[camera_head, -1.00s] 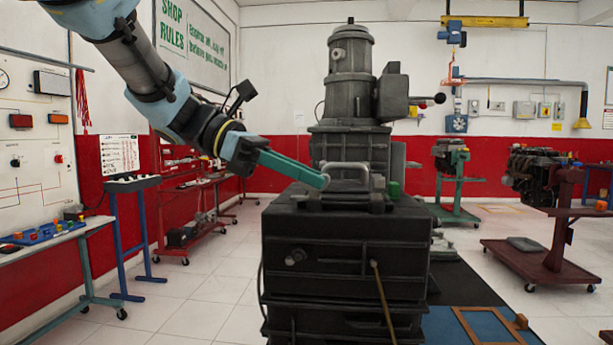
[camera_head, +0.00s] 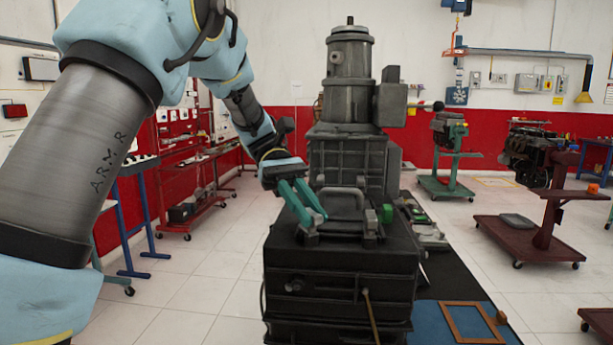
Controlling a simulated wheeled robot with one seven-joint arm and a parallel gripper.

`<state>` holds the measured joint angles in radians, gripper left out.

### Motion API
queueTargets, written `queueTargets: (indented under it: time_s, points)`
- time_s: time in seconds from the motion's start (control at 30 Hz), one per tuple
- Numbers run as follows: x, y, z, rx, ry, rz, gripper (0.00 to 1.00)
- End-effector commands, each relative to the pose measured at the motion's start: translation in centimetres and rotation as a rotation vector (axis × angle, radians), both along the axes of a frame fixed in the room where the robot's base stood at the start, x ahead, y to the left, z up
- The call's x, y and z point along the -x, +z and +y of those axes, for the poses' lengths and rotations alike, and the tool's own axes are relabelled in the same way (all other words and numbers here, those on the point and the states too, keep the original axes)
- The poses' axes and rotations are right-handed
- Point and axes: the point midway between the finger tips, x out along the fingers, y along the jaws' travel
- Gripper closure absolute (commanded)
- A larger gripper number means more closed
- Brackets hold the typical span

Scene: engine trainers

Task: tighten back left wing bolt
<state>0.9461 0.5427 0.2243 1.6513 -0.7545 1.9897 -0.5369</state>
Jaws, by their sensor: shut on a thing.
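My gripper (camera_head: 317,221), with two teal fingers, reaches down from the upper left to the left end of the fixture on top of the black machine block (camera_head: 335,265). Its fingertips are a little apart and closed on a small grey piece, which looks like the back left wing bolt (camera_head: 310,232). The fingers hide most of it, so its wing angle cannot be told. A grey arched handle (camera_head: 345,191) stands just right of the fingertips. Another small grey bolt-like piece (camera_head: 371,222) and a green block (camera_head: 388,214) sit at the fixture's right side.
The tall grey machine column (camera_head: 349,75) rises right behind the fixture. A rod (camera_head: 367,305) sticks out of the block's front. Engine stands (camera_head: 545,215) are off to the right. The tiled floor left of the block is clear.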

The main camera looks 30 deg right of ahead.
Motion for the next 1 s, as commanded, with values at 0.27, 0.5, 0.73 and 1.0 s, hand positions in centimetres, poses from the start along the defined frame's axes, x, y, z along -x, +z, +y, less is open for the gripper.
queueTargets:
  time_s: [0.27, 0.5, 0.73, 1.0]
  points:
    - [0.02, 0.71, -0.32, 0.002, -0.210, 0.001, 1.00]
    - [0.05, 0.42, -0.42, 0.001, -0.320, -0.001, 1.00]
    - [0.10, 0.23, -0.44, 0.002, -0.364, -0.001, 1.00]
    - [0.11, 0.11, -0.45, 0.002, -0.371, -0.002, 1.00]
